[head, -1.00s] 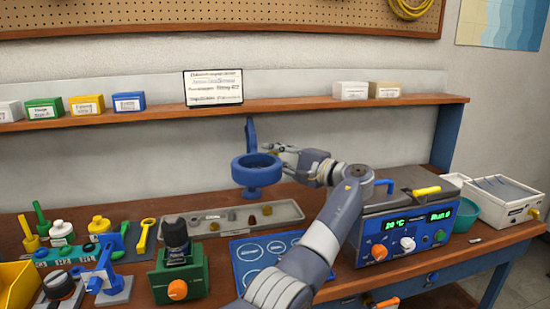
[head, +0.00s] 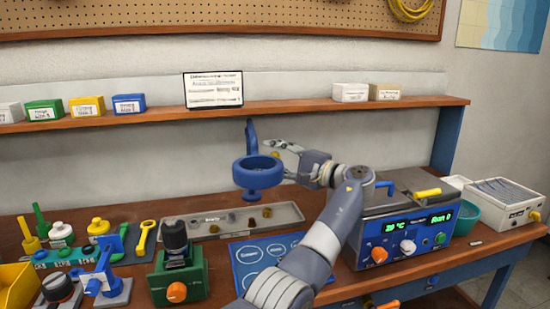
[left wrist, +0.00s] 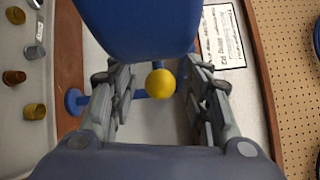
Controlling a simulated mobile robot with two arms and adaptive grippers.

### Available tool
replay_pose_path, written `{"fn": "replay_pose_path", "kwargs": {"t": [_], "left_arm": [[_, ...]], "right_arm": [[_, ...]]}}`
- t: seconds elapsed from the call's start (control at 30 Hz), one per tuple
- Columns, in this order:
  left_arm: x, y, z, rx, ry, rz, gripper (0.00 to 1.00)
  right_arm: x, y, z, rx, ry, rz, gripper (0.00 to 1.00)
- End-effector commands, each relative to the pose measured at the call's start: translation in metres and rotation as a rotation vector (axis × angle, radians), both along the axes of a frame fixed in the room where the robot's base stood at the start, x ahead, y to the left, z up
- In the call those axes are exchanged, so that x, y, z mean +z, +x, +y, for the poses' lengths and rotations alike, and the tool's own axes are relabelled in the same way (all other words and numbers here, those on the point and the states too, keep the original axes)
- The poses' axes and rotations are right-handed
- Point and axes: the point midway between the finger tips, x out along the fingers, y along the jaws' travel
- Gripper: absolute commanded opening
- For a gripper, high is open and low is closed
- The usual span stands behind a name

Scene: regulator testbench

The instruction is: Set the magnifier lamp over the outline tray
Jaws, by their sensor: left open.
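The blue magnifier lamp (head: 259,181) stands at the back of the bench, its round head level above the grey parts tray and its upright post behind. A yellow ball knob (head: 275,155) shows by the lamp head. My left gripper (head: 279,157) is open at the lamp's right side. In the left wrist view the yellow knob (left wrist: 160,83) lies between the open fingers (left wrist: 160,95), with no clear contact. A blue board with white outlines (head: 243,278), seemingly the outline tray, lies on the bench, partly hidden by my left arm. My right gripper is not in view.
The grey parts tray (head: 290,213) holds several small parts. A blue test unit (head: 410,240) stands right of my arm. A green block with a black knob (head: 185,283) and several tools and bottles fill the left. A shelf (head: 300,105) runs behind.

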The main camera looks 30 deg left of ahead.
Motion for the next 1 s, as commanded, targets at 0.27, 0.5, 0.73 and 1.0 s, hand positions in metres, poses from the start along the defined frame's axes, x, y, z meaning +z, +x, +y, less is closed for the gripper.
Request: {"fn": "replay_pose_path", "kwargs": {"t": [0.27, 0.5, 0.73, 1.0], "left_arm": [[-0.002, -0.004, -0.041, -0.005, 0.0, 0.0, 0.44], [-0.003, -0.01, -0.09, -0.003, 0.001, 0.001, 0.44], [-0.004, -0.013, -0.115, -0.002, 0.0, 0.001, 0.44], [-0.005, -0.013, -0.119, 0.0, 0.0, 0.0, 0.44]], "right_arm": [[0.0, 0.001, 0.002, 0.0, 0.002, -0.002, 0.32], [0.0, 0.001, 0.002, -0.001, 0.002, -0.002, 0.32], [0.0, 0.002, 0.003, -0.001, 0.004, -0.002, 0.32], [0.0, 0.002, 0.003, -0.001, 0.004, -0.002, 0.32]]}}
